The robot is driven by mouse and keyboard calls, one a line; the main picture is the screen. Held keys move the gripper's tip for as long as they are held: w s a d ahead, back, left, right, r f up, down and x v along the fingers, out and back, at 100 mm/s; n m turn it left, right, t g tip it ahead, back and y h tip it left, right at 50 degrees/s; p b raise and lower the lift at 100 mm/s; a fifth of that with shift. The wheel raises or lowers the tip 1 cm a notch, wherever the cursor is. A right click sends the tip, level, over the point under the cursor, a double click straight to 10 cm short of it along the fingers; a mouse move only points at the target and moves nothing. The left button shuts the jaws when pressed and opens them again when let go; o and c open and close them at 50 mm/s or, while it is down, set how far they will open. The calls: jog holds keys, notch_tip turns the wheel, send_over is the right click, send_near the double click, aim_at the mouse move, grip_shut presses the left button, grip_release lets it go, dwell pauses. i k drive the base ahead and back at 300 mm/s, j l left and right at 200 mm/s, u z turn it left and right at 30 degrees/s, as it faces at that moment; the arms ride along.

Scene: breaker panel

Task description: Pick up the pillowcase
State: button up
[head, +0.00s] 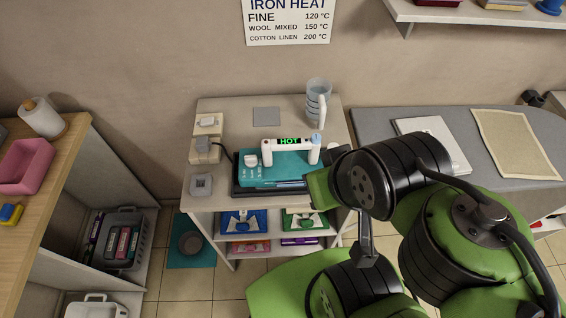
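No label marks the pillowcase. A beige flat cloth (515,143) lies on the grey-topped table at the right, and a flat white folded piece (433,142) lies left of it. I cannot tell which, if either, is the pillowcase. My arm is folded in the lower right and covers part of the area between the two tables. The fingers of my gripper do not show, so I cannot see whether they hold anything.
A teal iron with a white handle and a lit HOT sign (290,141) stands on the middle table (222,110). A clear jug (318,98) stands behind it. Colored packets fill the shelf below. A wooden counter (60,160) stands left. Tiled floor (190,285) shows between.

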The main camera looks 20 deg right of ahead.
aim_at(435, 126)
jog(key=z, duration=1.9)
jog(key=i+l+u, duration=0.15)
jog(key=u, duration=0.25)
jog(key=l+u, duration=0.45)
jog(key=i+l+u, duration=0.1)
jog(key=l+u, duration=0.5)
jog(key=u, duration=0.25)
jog(key=l+u, duration=0.4)
jog(key=k+l+u, duration=0.1)
jog(key=u, duration=0.35)
jog(key=k+l, duration=0.05)
jog(key=l, duration=0.05)
